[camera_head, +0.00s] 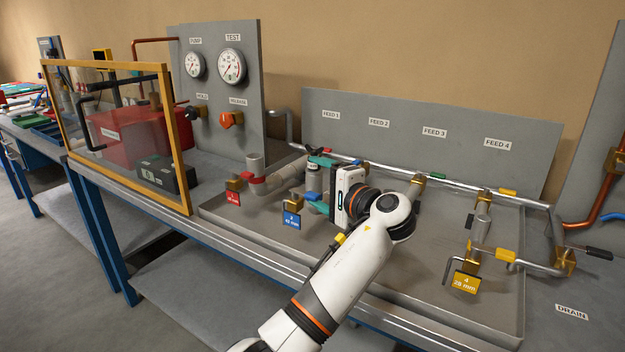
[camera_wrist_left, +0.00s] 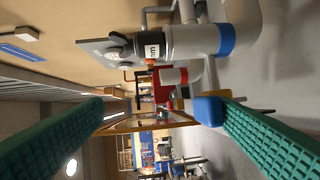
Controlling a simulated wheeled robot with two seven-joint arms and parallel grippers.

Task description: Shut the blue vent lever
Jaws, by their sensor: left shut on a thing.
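The blue vent lever (camera_head: 312,196) shows as a small blue piece beside the lower fingertip of my left gripper (camera_head: 318,180), above the blue tag 2 (camera_head: 291,221). In the left wrist view, the blue lever end (camera_wrist_left: 210,109) lies against the tip of the right-hand finger. The rest of the lever is hidden, so its angle cannot be told. My right gripper is out of view.
The grey tray (camera_head: 420,305) holds pipe stations with red (camera_head: 233,198) and yellow (camera_head: 466,283) tags. A red-collared pipe (camera_head: 256,175) stands left of the gripper. A clear yellow-framed screen (camera_head: 120,135) stands further left.

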